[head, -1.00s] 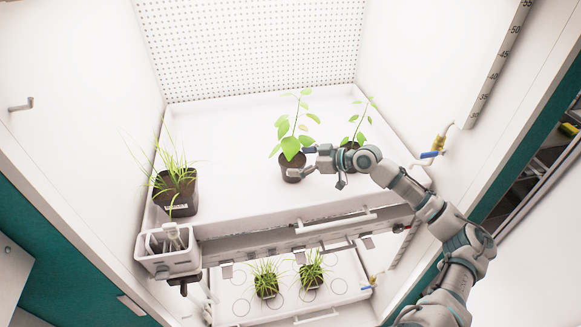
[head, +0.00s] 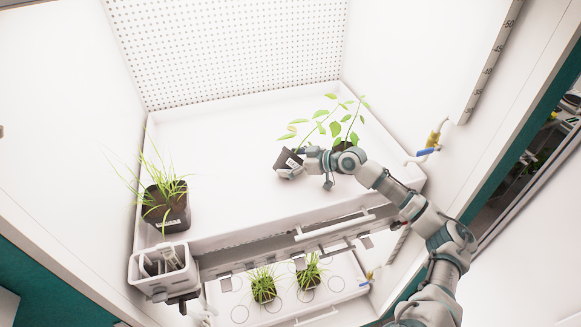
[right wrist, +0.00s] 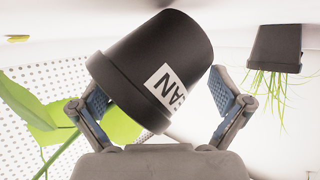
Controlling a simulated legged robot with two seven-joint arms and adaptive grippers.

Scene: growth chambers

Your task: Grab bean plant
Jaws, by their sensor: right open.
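The bean plant, a dark pot with green broad leaves, is at the middle of the white upper tray; its pot (head: 286,160) tilts, with the stem leaning right. In the right wrist view the picture is upside down, and the pot (right wrist: 150,60) shows a white label ending in "EAN". My right gripper (head: 294,163) is open around the pot. In the wrist view its fingers (right wrist: 165,110) stand on either side. The left finger is close to or touching the pot; the right one appears slightly apart. My left gripper is not in view.
A second broad-leaved plant (head: 352,120) stands just right, partly behind my right arm. A grass pot (head: 165,208) is at the tray's left, above a small white box (head: 150,285). Two grass pots (head: 263,290) sit on the lower shelf. The tray's middle left is bare.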

